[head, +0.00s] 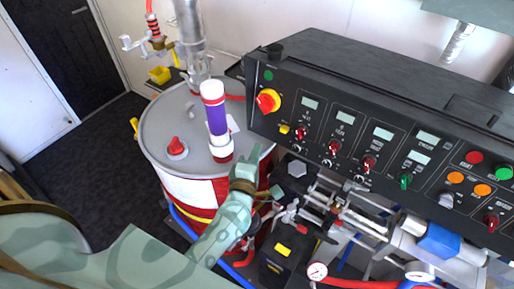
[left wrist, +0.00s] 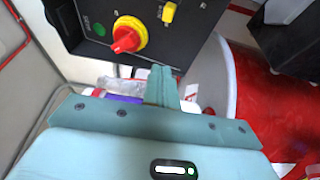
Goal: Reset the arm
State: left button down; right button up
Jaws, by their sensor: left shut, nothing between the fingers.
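My left arm comes in from the lower left in the head view. Its green gripper (head: 250,160) is shut and empty, with its fingertips beside the front right side of the white and red drum (head: 163,142). In the left wrist view the shut fingers (left wrist: 161,74) point toward the black control panel (left wrist: 190,22) with its red and yellow rotary switch (left wrist: 129,34). The same panel (head: 340,95) stands behind and right of the gripper in the head view, with the rotary switch (head: 268,101) at its left end. My right gripper is not in view.
A purple and white cylinder (head: 216,118) stands on the drum lid, left of my gripper, near a red cap (head: 176,146). Pipes and valves (head: 335,210) crowd the space below the panel. A pressure gauge (head: 317,271) is at the bottom. Dark floor (head: 85,140) is open at left.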

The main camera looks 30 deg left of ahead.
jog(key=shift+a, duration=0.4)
